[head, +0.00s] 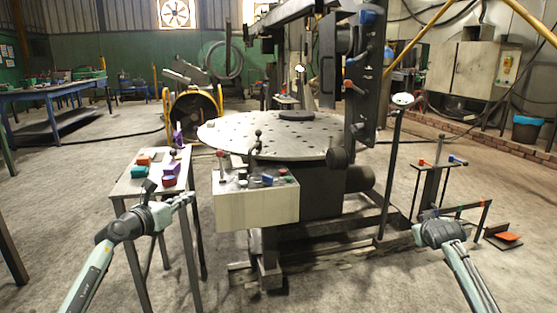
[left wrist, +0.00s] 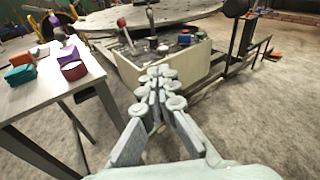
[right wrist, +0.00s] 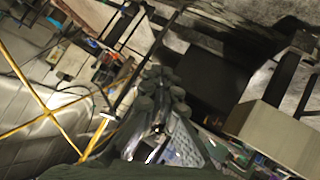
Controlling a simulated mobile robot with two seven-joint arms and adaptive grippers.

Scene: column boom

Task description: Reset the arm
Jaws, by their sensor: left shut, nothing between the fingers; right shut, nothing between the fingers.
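My left gripper (head: 190,198) is shut and empty, between the small side table and the control box. Its closed fingers (left wrist: 160,78) show in the left wrist view, in front of the pale control box (head: 257,206). The box carries levers with red and black knobs and several buttons. My right arm (head: 442,232) is at the lower right; its fingers are hard to make out in the head view. In the right wrist view my right gripper (right wrist: 160,95) is shut and empty, against a tilted scene. I cannot tell which part "the arm" means.
The small side table (head: 125,186) at left holds teal, orange, red and purple blocks. A thin post (head: 391,170) and a stand with red and blue handles (head: 440,165) are near my right arm.

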